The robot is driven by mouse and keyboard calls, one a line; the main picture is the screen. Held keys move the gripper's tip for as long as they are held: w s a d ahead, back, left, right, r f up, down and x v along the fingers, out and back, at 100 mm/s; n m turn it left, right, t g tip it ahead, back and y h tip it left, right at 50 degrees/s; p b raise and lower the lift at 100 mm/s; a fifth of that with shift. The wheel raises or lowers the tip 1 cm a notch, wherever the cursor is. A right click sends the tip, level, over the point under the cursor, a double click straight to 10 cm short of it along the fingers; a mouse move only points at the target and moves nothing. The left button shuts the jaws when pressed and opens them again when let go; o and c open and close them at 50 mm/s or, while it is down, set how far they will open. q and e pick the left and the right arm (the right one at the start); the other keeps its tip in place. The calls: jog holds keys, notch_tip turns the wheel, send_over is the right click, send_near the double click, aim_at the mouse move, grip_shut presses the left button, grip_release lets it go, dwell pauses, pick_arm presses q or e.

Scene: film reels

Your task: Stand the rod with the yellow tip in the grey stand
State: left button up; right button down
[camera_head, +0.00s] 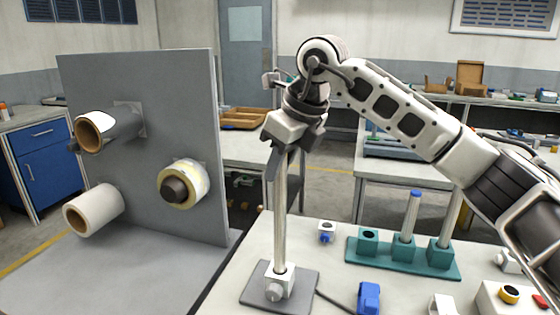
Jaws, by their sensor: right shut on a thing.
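My right gripper (279,165) is shut on the upper end of an upright, silvery rod (281,220). The rod's top is hidden in the gripper, so no yellow tip shows. The grey stand (255,288) is a flat plate with a pale socket block and a round knob, at the near left of the table. The rod's lower end meets the top of this block and looks vertical; how deep it sits cannot be told. My left gripper is out of view.
A teal rack (365,254) to the right holds a blue-tipped rod (404,222) and another rod (449,220); its left socket is empty. A blue item (369,297) lies near the stand. A grey panel (140,180) with reels rises at left.

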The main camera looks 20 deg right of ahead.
jog(key=shift+f+b, duration=0.9)
jog(key=shift+f, duration=0.5)
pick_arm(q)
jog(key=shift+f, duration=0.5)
pick_arm(e)
jog(key=shift+s, duration=0.1)
jog(key=c, duration=1.1)
grip_release()
jog(key=shift+c, duration=0.2)
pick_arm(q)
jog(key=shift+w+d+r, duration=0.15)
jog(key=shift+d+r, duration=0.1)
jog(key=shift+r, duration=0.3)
pick_arm(e)
jog(key=v, duration=1.6)
